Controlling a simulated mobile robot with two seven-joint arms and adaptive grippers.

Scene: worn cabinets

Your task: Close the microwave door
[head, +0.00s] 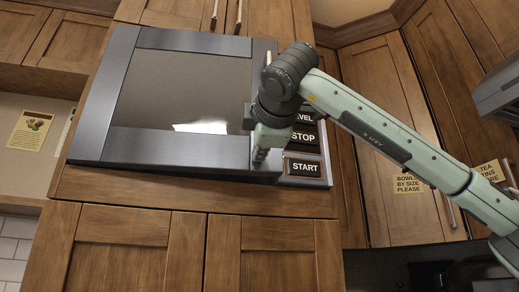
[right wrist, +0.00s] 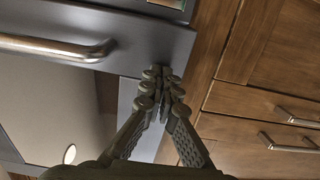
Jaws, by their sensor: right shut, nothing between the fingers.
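The microwave (head: 130,145) is set in the wooden cabinets, and its grey-framed door (head: 185,40) with a dark window fills the left of the head view. The door stands close to the microwave front; I cannot tell whether it is fully flush. My right gripper (head: 260,156) is at the door's right edge, beside the START and STOP buttons (head: 305,150), and hides part of that edge. In the right wrist view, the gripper's fingertips (right wrist: 163,88) are together and empty, by the grey door frame. The metal door handle (right wrist: 65,47) is left of them. My left gripper is out of view.
Wooden cabinet doors (head: 110,250) lie below the microwave. Tall cabinets (head: 375,90) with yellow labels stand to the right. In the right wrist view, drawers with metal handles (right wrist: 290,145) are at the right. A paper notice (head: 30,133) hangs at the left.

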